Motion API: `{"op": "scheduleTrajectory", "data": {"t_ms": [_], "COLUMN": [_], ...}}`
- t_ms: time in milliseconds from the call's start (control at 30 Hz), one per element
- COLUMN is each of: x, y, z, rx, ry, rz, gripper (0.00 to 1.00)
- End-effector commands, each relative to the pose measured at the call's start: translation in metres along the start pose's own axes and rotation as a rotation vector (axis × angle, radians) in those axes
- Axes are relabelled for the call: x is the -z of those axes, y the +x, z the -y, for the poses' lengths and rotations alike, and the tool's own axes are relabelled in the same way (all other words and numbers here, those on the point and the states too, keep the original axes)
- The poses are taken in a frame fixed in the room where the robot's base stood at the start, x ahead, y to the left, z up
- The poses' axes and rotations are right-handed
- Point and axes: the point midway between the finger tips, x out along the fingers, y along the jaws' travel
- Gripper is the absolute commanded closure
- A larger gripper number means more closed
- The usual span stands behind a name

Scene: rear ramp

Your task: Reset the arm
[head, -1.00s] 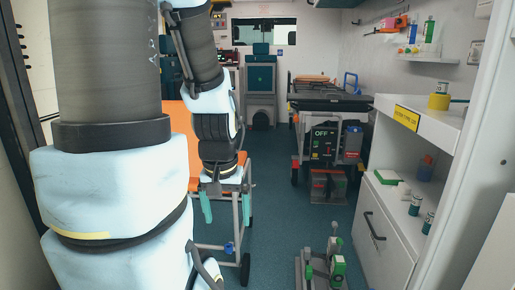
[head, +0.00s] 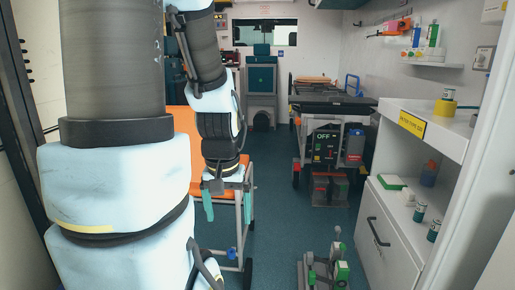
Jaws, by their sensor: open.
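My arm fills the left of the head view, with its large upper links close to the camera and the wrist hanging down near the middle. My gripper (head: 224,198) points down at the end of it, with two teal fingers spread apart and nothing between them. It hangs in front of an orange chair (head: 177,160) on a metal frame, partly hidden behind my arm. I cannot tell whether the fingers touch the chair frame.
A stretcher (head: 330,103) stands at the back with a unit marked OFF. On the right is a white cabinet (head: 388,232) with shelves of bottles. A grey device with green parts (head: 325,269) sits on the floor in front.

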Motion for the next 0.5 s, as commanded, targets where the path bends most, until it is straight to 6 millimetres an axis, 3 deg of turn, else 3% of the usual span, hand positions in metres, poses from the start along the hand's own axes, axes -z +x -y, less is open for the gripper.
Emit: {"op": "scheduleTrajectory", "data": {"t_ms": [33, 500], "x": [0.003, 0.023], "y": [-0.021, -0.165], "z": [0.000, -0.001], "rx": [0.000, 0.000], "ry": [0.000, 0.000], "rz": [-0.001, -0.002], "gripper": [0.05, 0.05]}}
